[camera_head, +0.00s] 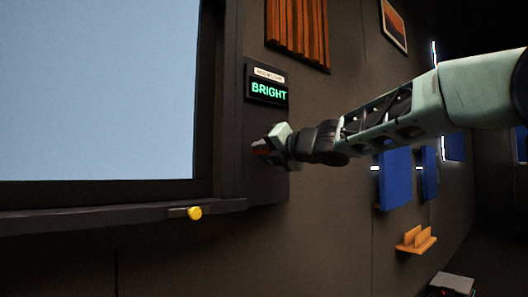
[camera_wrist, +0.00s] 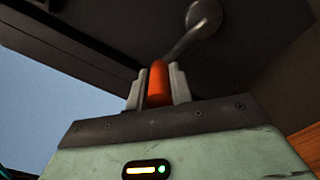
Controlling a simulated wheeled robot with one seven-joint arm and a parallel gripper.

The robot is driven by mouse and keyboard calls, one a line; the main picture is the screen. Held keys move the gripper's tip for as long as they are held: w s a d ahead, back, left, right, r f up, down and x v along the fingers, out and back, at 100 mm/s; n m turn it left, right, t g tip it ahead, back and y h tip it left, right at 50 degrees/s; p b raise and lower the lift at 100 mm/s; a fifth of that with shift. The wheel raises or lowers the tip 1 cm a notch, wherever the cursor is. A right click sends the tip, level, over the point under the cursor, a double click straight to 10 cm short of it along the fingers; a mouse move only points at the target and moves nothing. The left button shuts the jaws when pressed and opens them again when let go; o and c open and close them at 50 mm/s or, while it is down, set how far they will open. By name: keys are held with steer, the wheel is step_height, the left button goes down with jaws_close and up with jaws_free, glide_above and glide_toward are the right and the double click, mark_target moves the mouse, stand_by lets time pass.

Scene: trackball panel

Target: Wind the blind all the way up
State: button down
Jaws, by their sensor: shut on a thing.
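My gripper (camera_head: 268,147) is at the dark panel to the right of the window. In the wrist view its two pale fingers (camera_wrist: 157,84) are shut around the orange crank handle (camera_wrist: 158,72). A grey crank arm (camera_wrist: 181,46) runs from the handle up and right to a round hub (camera_wrist: 205,17) on the panel. In the head view only a little red of the handle shows, and my gripper hides most of the crank. The window (camera_head: 95,90) is a plain pale blue pane, and no blind fabric shows across its visible part. Its top is out of view.
A display reading BRIGHT in green (camera_head: 268,91) sits on the panel above my gripper. A ledge (camera_head: 110,219) with a yellow knob (camera_head: 195,213) runs below the window. Blue panels (camera_head: 395,178) and an orange shelf (camera_head: 416,243) are on the wall to the right.

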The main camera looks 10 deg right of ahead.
steer(key=c, duration=1.3)
jaws_free()
steer(key=shift+o, duration=0.2)
steer(key=v, duration=1.7)
steer(key=shift+s+p, duration=0.2)
steer(key=shift+p, duration=0.1)
steer(key=shift+d, duration=0.15)
